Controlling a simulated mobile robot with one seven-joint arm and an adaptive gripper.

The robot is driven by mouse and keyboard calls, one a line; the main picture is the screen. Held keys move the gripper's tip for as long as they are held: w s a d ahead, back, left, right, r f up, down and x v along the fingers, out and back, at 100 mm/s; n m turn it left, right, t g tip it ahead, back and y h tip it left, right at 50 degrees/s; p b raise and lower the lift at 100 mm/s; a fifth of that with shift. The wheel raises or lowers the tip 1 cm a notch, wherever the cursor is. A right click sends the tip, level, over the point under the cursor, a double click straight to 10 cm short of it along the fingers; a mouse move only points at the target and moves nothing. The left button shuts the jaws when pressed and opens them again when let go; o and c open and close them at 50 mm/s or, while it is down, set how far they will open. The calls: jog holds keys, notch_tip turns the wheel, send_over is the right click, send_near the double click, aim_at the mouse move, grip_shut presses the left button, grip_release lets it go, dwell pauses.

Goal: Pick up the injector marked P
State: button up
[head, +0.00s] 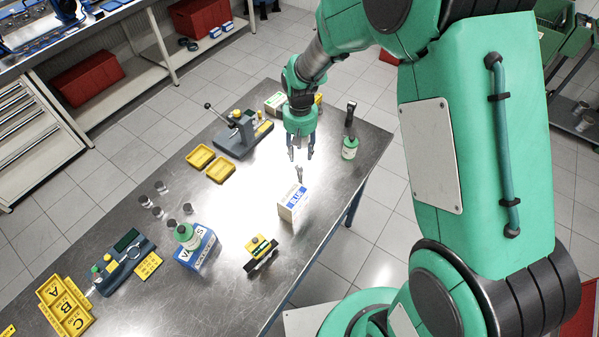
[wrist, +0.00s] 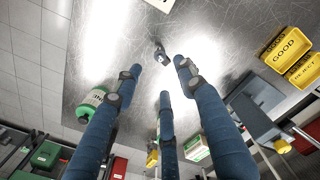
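A small grey metal part (head: 299,174), which looks like an injector, is on the steel table just behind the white and blue box. It also shows in the wrist view (wrist: 160,54), beyond my fingertips. It is too small to read a P or any other mark on it. My gripper (head: 301,154) points down above the table, right over this part. In the wrist view my gripper (wrist: 160,78) has its three blue fingers spread apart with nothing between them. The part appears apart from the fingers.
The box marked BLUE (head: 292,205) stands close in front of the part. A green and white bottle (head: 349,149) stands to the right. Yellow trays (head: 200,157) and a lever press (head: 238,132) are left.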

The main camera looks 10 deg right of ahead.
aim_at(300, 166)
jog(key=shift+f, duration=2.35)
jog(key=shift+f, duration=0.1)
jog(key=shift+a+f, duration=0.1)
jog(key=shift+f, duration=2.4)
grip_shut()
